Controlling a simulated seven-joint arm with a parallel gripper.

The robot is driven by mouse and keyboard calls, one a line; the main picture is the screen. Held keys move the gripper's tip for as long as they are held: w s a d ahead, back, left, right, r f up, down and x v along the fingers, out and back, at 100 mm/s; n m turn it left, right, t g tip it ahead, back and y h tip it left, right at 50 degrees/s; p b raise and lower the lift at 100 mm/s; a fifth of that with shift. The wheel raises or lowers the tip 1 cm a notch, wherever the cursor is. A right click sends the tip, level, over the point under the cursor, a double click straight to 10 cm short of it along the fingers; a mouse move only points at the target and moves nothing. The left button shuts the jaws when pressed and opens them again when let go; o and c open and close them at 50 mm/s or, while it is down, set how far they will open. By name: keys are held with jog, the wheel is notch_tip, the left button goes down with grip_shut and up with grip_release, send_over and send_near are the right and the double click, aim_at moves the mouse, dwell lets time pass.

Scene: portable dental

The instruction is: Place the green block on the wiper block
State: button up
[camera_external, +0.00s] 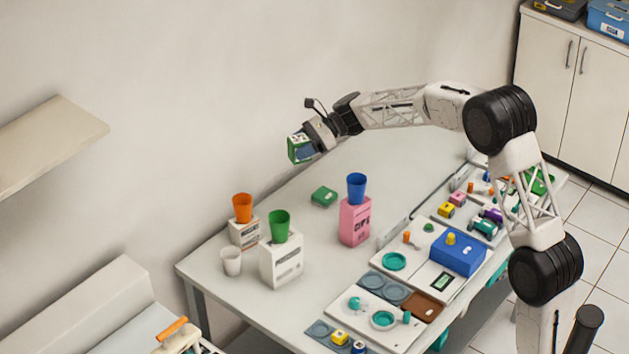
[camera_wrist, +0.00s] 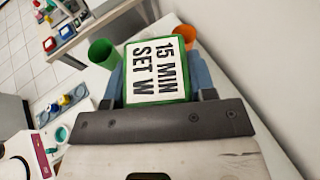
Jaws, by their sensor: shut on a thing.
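My gripper (camera_external: 304,150) is shut on a green block (camera_external: 298,143) with a white label, held in the air above the far left part of the table, near the wall. In the wrist view the green block (camera_wrist: 158,72) shows its label, "15 MIN SET W", between the blue fingers. A second flat green block (camera_external: 324,196) lies on the table. Which thing is the wiper block is unclear; printed boxes stand on the table: a pink one (camera_external: 355,222) under a blue cup, a white one (camera_external: 281,265) under a green cup, and a smaller white one (camera_external: 244,233).
An orange cup (camera_external: 242,207) sits on the smaller white box, with a white cup (camera_external: 232,261) beside it. Trays with a blue box (camera_external: 458,254) and small parts fill the right side. The table's back area around the flat green block is clear.

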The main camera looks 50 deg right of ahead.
jog(key=w+d+f+m+t+h, duration=0.1)
jog(key=w+d+m+t+h, duration=0.25)
jog(key=d, duration=1.45)
notch_tip(320, 180, down, 15)
jog(key=w+y, duration=0.1)
jog(key=shift+w+a+r, duration=0.15)
jog(key=shift+w, duration=0.2)
send_over(324, 193)
jog(key=shift+f, duration=3.15)
jog(key=shift+s, duration=0.1)
jog(key=shift+f, duration=1.85)
jog(key=shift+f, duration=0.15)
jog(key=o, duration=0.9)
